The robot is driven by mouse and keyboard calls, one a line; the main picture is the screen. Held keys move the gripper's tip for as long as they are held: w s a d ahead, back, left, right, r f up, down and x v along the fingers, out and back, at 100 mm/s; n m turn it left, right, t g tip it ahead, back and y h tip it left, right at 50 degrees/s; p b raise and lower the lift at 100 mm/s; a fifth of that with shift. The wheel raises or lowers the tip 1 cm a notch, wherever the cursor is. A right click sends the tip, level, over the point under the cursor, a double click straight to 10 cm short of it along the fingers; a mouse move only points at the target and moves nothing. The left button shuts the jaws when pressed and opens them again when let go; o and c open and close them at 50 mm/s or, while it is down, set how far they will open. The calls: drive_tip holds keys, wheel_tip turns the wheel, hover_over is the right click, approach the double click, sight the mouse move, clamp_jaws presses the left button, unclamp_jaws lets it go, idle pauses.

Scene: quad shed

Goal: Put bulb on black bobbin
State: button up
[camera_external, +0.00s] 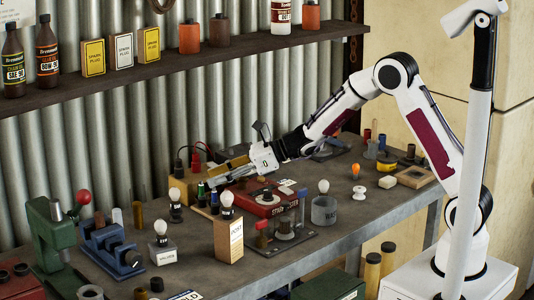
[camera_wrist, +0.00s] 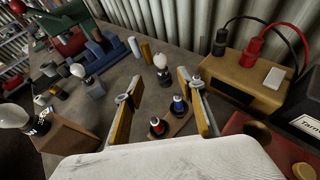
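Several white bulbs are in view. One bulb (camera_external: 175,195) stands upright with a black base (camera_external: 176,212) beneath it; in the wrist view this bulb (camera_wrist: 160,62) is just beyond my fingers. Another bulb (camera_external: 226,199) sits on a cardboard box (camera_external: 229,243), and another (camera_external: 160,228) on a grey box (camera_external: 162,252). I cannot tell surely which dark piece is the black bobbin. My gripper (camera_wrist: 158,88) is open and empty, low above the bench.
Red and blue terminals (camera_wrist: 158,127) stand between and below my fingers. A red box (camera_external: 263,202), a wooden box with red and black leads (camera_wrist: 245,82), a blue vise-like tool (camera_external: 112,249) and a green press (camera_external: 50,235) crowd the bench. A white spool (camera_external: 359,193) stands right.

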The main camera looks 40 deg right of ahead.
drive_tip(key=shift+s+r, duration=0.1)
idle(0.8)
drive_tip(key=s+d+r+n+g, duration=0.1)
drive_tip(key=s+d+r+n, duration=0.15)
drive_tip(key=s+n, duration=0.35)
drive_tip(key=s+d+r+n+g, duration=0.1)
drive_tip(key=s+d+r+n, duration=0.2)
drive_tip(key=s, duration=0.4)
drive_tip(key=s+d+r+n+g, duration=0.2)
drive_tip(key=s+r+n, duration=0.3)
drive_tip(key=s, duration=0.2)
drive_tip(key=s+d+f+n+h, duration=0.1)
drive_tip(key=s+d+n+h, duration=0.4)
drive_tip(key=s+d, duration=0.5)
drive_tip(key=s+d+f+n+t+h, duration=0.1)
drive_tip(key=s+d+n+h, duration=0.4)
drive_tip(key=s+d, duration=0.5)
drive_tip(key=d+f+n, duration=0.1)
drive_tip(key=d+n, duration=0.1)
drive_tip(key=d, duration=0.1)
drive_tip(key=shift+s+f, duration=0.3)
drive_tip(key=shift+s, duration=0.1)
